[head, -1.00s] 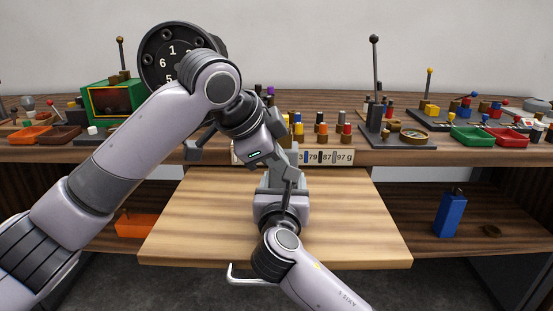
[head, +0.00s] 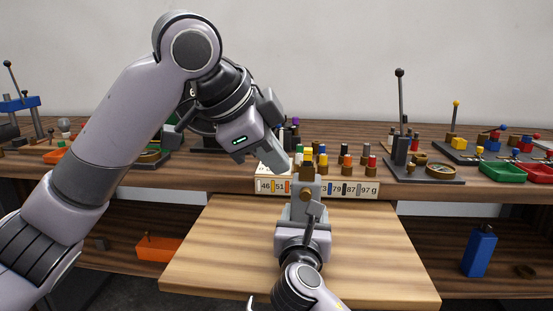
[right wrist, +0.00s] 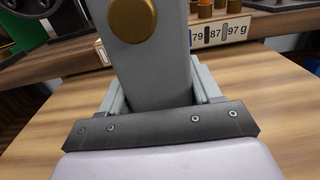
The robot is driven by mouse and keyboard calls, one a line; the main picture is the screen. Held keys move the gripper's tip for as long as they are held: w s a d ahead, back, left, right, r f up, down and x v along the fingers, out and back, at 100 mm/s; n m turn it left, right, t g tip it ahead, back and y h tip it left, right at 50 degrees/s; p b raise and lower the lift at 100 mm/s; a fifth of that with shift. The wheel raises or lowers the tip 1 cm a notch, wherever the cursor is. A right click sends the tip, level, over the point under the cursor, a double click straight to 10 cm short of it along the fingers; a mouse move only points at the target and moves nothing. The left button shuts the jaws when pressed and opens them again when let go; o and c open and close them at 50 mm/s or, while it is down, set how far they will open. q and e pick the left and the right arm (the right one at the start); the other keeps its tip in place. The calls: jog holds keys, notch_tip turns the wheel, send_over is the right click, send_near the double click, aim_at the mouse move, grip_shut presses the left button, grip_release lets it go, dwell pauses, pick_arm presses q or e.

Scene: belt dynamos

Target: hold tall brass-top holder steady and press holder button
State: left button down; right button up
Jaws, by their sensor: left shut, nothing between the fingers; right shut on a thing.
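The tall grey holder with a brass top (head: 307,173) stands upright in my right gripper (head: 306,196), above the light wooden board. In the right wrist view the holder (right wrist: 158,65) rises between the two fingers, with a round brass button (right wrist: 133,18) on its face; its top is out of that view. My right gripper is shut on the holder. My left gripper (head: 281,164) is shut and empty, its tip just left of the brass top. Whether the tip touches the holder cannot be told.
The light wooden board (head: 230,255) is bare. Behind it the bench shelf carries a number strip (head: 350,189), several coloured-top pieces (head: 346,160), a lever stand (head: 399,150) and green and red trays (head: 503,172). A blue block (head: 479,252) stands on the lower right shelf.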

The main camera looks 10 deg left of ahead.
jog(key=shift+d+f, duration=0.2)
jog(key=shift+f, duration=0.1)
jog(key=o, duration=1.5)
jog(key=shift+w, duration=0.1)
jog(key=shift+c, duration=0.2)
jog(key=shift+a+r, duration=0.1)
jog(key=shift+r, duration=0.05)
jog(key=shift+s, duration=0.2)
